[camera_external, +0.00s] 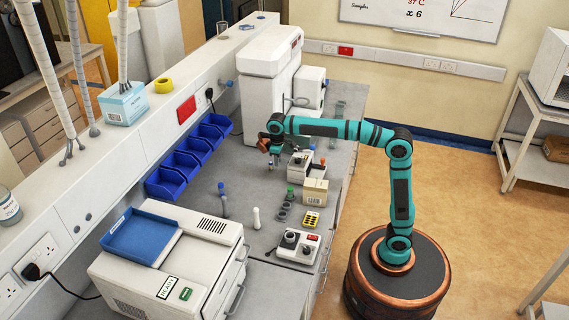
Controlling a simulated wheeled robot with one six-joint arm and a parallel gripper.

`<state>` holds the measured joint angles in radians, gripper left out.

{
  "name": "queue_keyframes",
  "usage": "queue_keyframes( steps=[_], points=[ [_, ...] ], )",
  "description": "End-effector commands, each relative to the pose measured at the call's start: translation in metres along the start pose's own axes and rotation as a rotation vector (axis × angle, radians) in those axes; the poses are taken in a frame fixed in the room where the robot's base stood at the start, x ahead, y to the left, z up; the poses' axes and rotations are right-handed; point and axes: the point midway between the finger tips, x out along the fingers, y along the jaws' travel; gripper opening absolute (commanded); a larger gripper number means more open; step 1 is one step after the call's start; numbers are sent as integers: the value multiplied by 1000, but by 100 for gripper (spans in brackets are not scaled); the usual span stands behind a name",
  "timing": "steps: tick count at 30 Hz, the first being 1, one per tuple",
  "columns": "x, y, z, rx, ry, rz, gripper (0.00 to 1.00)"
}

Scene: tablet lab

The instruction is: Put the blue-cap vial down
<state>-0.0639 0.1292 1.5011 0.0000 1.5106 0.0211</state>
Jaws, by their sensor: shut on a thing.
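My gripper (271,150) is above the grey bench (252,178), in front of the tall white machine. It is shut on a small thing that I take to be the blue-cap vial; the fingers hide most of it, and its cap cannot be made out. I cannot tell whether its bottom touches the bench. A separate slim thing with a blue top (222,190) stands upright on the bench, left of my gripper and nearer the camera.
A white device (299,165), a beige box (315,192), a green-topped bottle (290,193) and a yellow rack (311,219) stand right of my gripper. Blue bins (166,184) line the wall at left. A white machine (262,105) stands behind.

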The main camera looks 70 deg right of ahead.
Motion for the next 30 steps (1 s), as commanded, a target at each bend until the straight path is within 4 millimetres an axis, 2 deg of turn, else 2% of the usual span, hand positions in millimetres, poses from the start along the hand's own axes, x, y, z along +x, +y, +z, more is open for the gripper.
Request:
queue_keyframes(
  steps=[3,9,14,17,24,30],
  points=[
    [-9,0,0,0,0,0,0],
    [-15,-2,2,2,0,0,0],
    [-31,-19,24,24,2,0,0],
    [-49,-37,49,51,3,0,0],
    [-94,-79,124,135,3,-1,0],
    [-120,-100,180,196,1,0,0]
  ],
)
